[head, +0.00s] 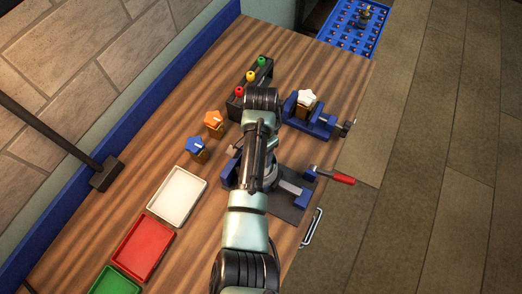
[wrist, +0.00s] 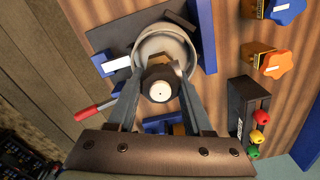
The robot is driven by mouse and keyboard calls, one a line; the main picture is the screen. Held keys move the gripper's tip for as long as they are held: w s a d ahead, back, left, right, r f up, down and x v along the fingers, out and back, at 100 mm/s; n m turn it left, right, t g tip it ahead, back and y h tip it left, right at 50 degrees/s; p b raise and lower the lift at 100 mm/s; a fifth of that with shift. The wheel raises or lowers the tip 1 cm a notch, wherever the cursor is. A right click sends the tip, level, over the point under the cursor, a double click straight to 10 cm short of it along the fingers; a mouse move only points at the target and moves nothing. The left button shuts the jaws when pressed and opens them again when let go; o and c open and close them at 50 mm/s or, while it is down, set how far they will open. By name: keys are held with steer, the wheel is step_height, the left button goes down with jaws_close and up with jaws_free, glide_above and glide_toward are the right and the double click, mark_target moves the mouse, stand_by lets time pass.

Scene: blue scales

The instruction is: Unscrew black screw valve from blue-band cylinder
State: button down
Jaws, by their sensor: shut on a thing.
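In the wrist view, my gripper (wrist: 160,88) points down with its two fingers on either side of the black screw valve (wrist: 160,91), which has a round white top. The fingers are shut on it. The valve sits over the round, pale grey cylinder (wrist: 143,50); whether they are still joined cannot be told. The cylinder stands between the jaws of a blue vise (wrist: 207,35). Its blue band cannot be made out. In the head view, my arm covers the valve, the fingers and most of the cylinder; the vise (head: 290,188) shows beside it.
The vise's red handle (head: 342,178) sticks out past the table edge. A second blue vise (head: 318,124) holds a white-knobbed valve (head: 307,97). Orange (head: 213,119) and blue (head: 195,144) knobs and a black block with coloured buttons (head: 238,102) stand nearby. White (head: 151,207), red and green trays lie lower left.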

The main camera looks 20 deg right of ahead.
steer(key=shift+w+r, duration=0.1)
steer(key=shift+r, duration=0.25)
steer(key=shift+r+p, duration=1.2)
steer(key=shift+r, duration=1.25)
